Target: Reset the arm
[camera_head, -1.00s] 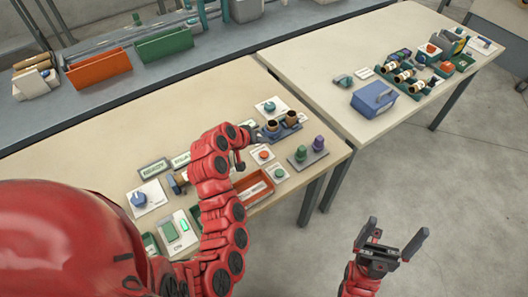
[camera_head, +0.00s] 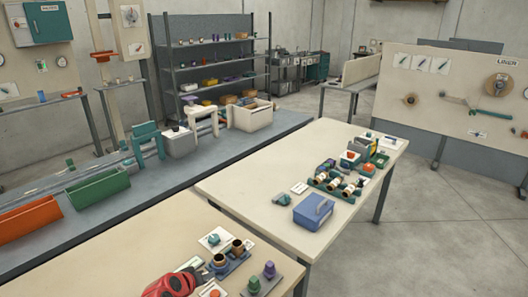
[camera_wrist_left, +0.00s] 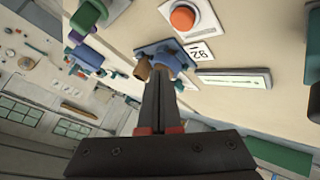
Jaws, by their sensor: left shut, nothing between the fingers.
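My left gripper (camera_head: 205,272) shows at the bottom of the head view, with part of my red arm beside it. In the left wrist view its dark fingers (camera_wrist_left: 158,82) are together with nothing between them. The fingertips point towards a blue holder (camera_wrist_left: 160,48) with brown cups. That holder also shows in the head view (camera_head: 236,262), just right of the gripper, with two cups (camera_head: 238,246) upright in it. Whether the fingertips touch it, I cannot tell. My right gripper is out of view.
A grey plate with green and purple knobs (camera_head: 268,270) stands right of the holder. A teal knob (camera_head: 214,239) and an orange button (camera_wrist_left: 183,17) are close by. A second table (camera_head: 240,192) holds a blue box (camera_head: 312,212); its near left part is bare.

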